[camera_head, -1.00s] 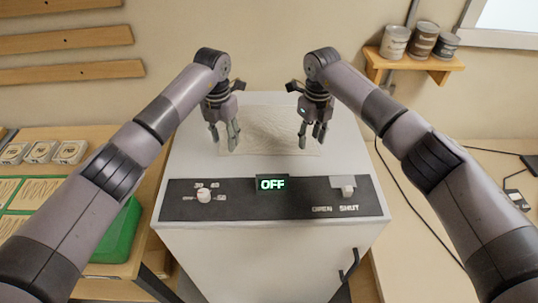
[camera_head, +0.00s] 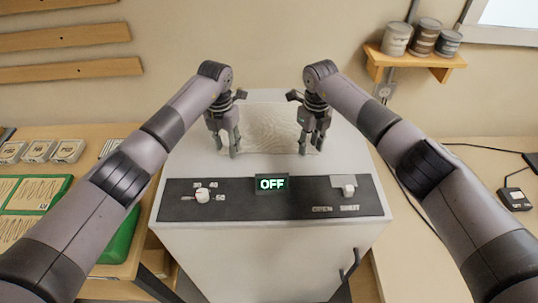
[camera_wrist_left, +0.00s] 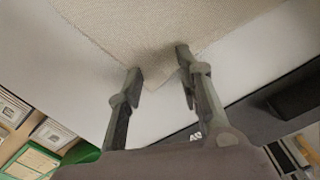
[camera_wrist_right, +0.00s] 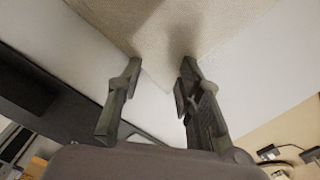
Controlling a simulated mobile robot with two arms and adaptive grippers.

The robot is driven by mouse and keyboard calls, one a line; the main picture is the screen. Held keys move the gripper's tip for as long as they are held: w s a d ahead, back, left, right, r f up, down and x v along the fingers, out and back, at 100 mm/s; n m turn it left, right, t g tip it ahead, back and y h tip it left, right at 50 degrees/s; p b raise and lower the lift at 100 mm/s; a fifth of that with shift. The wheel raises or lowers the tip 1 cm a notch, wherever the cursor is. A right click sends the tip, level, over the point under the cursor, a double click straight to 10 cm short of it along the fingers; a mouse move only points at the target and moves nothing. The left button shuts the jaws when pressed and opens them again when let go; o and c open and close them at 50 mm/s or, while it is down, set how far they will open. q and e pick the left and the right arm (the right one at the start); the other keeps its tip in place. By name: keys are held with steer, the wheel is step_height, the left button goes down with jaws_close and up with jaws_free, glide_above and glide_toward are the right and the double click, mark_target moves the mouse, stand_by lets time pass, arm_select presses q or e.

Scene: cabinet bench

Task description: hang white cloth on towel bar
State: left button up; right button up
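The white cloth (camera_head: 270,128) lies flat on the top of the white cabinet (camera_head: 344,152). My left gripper (camera_head: 234,150) points down at the cloth's near left corner. In the left wrist view its fingers (camera_wrist_left: 158,62) are open, with the cloth corner (camera_wrist_left: 155,82) between them. My right gripper (camera_head: 311,150) points down at the near right corner. In the right wrist view its fingers (camera_wrist_right: 158,66) are open on either side of that corner (camera_wrist_right: 155,75). I cannot tell whether the fingers touch the cloth. No towel bar is clearly identifiable.
The cabinet's front panel has a knob (camera_head: 202,195), an OFF display (camera_head: 271,184) and a switch (camera_head: 348,188). A side table with a green tray (camera_head: 121,238) stands left, a bench right, and a shelf of cans (camera_head: 425,62) above.

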arm_select(q)
steer(key=shift+s+a+f, duration=0.1)
steer(key=shift+f, duration=0.05)
jaws_close()
arm_select(e)
steer(key=shift+s+d+f, duration=0.1)
steer(key=shift+f, duration=0.1)
jaws_close()
steer(key=shift+f, duration=0.1)
stand_by(0.8)
